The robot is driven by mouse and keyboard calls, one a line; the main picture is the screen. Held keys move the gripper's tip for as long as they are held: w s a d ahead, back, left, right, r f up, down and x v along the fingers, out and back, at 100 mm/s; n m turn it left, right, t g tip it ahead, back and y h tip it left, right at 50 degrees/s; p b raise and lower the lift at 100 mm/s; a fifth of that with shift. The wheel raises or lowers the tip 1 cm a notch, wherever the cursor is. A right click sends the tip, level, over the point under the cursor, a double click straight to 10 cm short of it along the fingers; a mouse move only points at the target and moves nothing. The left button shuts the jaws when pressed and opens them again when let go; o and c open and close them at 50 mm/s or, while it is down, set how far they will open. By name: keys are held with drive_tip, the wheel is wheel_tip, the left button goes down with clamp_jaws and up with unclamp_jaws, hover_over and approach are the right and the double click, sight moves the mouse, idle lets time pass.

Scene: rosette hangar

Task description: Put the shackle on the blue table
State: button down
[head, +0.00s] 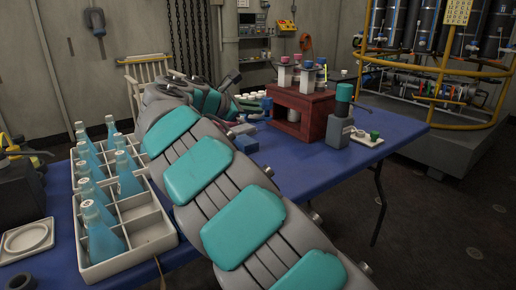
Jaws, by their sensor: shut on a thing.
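The blue table (310,168) runs across the view, from the left front to the right back. My arm reaches over it from the bottom right and bends near the table's far side.
A white divided crate (148,228) with several blue bottles (100,232) stands at left. A white plate (27,238) lies beside it. A red wooden stand (318,108), a grey device (340,128) and a small tray (367,140) stand at right. Bare tabletop shows around them.

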wheel_tip(320, 180, down, 8)
drive_tip(key=b, duration=0.7)
drive_tip(key=shift+f+b, duration=0.1)
drive_tip(key=shift+b, duration=0.2)
drive_tip(key=d, duration=0.5)
drive_tip(key=w+d+f+b, duration=0.1)
drive_tip(key=d, duration=1)
drive_tip(key=shift+w+f, duration=0.2)
drive_tip(key=shift+w, duration=0.2)
drive_tip(key=shift+f+b, duration=0.55)
drive_tip(key=shift+f, duration=1.2)
drive_tip(key=shift+f, duration=0.1)
drive_tip(key=c, duration=0.9)
unclamp_jaws()
drive_tip(key=shift+s+a+r, duration=0.2)
drive_tip(key=shift+a, duration=0.05)
drive_tip(key=v, duration=1.1)
drive_tip(key=shift+s+p, duration=0.15)
drive_tip(key=shift+p, duration=0.25)
